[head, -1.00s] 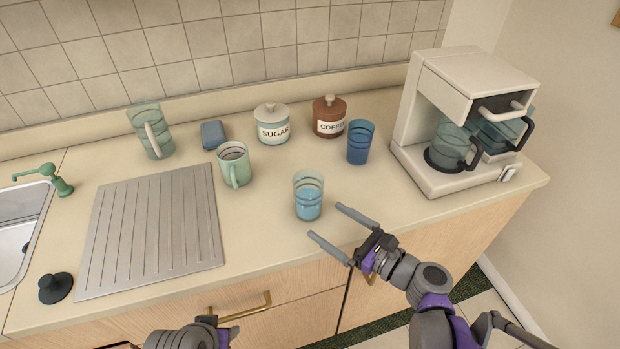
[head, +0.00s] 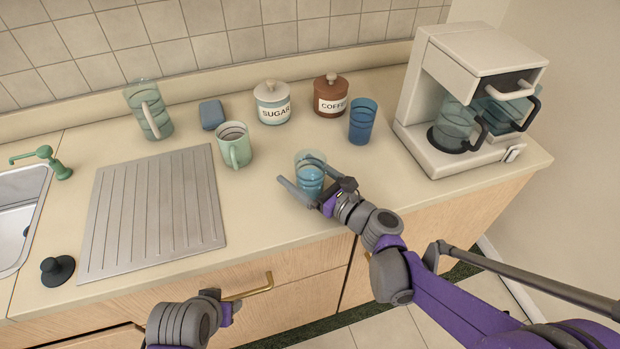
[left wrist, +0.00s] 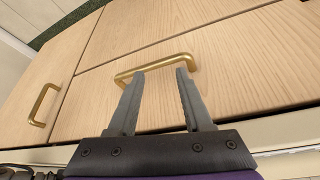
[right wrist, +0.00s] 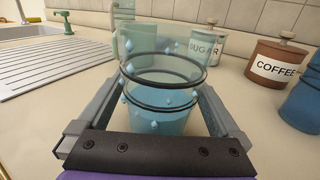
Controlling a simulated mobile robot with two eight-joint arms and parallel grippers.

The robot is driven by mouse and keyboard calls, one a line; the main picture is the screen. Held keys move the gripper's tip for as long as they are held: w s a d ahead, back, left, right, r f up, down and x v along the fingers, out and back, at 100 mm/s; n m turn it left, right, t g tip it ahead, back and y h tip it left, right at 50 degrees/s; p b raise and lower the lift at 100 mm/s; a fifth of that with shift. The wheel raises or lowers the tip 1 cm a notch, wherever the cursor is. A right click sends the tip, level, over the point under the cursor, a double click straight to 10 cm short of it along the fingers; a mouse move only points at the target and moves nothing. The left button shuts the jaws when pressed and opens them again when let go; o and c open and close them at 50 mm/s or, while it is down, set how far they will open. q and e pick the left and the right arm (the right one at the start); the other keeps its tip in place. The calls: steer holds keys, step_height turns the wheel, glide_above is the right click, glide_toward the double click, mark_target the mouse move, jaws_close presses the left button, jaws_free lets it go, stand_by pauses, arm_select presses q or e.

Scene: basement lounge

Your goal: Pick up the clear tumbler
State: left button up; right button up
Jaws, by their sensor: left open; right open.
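The clear tumbler (head: 311,172), with bluish contents or tint in its lower part and dark rings, stands upright on the counter near its front edge. My right gripper (head: 306,186) is open around it, one finger on each side. In the right wrist view the tumbler (right wrist: 160,92) sits between the two spread fingers; I cannot tell whether either finger touches it. My left gripper (left wrist: 160,85) is open and empty, in front of a wooden drawer with a brass handle (left wrist: 155,68).
A green mug (head: 235,148) and a blue cup (head: 362,121) stand behind the tumbler. The sugar jar (head: 272,102), coffee jar (head: 331,95), blue sponge (head: 211,114) and pitcher (head: 148,110) are farther back. A coffee maker (head: 447,160) stands at right. A ribbed drainer (head: 150,215) lies left.

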steer(key=shift+w+a, duration=0.25)
jaws_close()
stand_by(0.3)
steer(key=shift+r, duration=0.1)
